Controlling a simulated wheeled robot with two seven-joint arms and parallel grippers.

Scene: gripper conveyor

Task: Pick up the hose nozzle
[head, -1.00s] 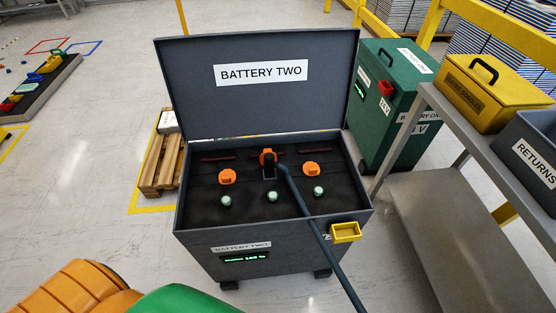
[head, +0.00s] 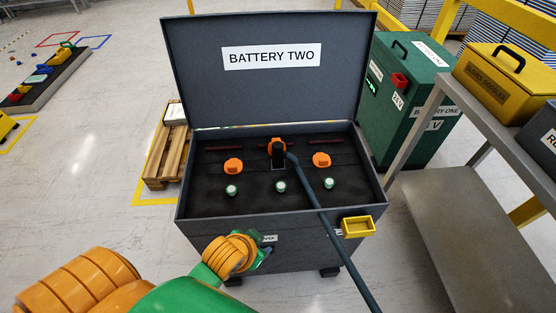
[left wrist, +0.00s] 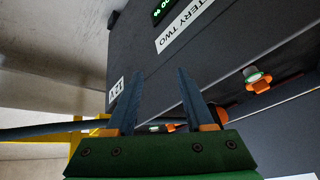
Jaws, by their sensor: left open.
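The dark hose nozzle (head: 279,157) stands at the central orange cap (head: 271,144) near the back of the open BATTERY TWO box (head: 330,203). Its grey-blue hose (head: 325,222) runs over the box's front rim to the lower right. My left gripper (head: 262,257) is low in front of the box, apart from the nozzle and mostly hidden by its orange wrist. In the left wrist view its two blue fingers (left wrist: 160,75) are spread with nothing between them. The hose also shows at the left of that view (left wrist: 45,130). My right gripper is in neither view.
The raised lid (head: 270,95) stands behind the box. Orange caps (head: 321,160) and green-white caps (head: 280,186) flank the nozzle. A yellow holder (head: 358,227) sticks out at the front right corner. A grey shelf (head: 440,190) stands to the right.

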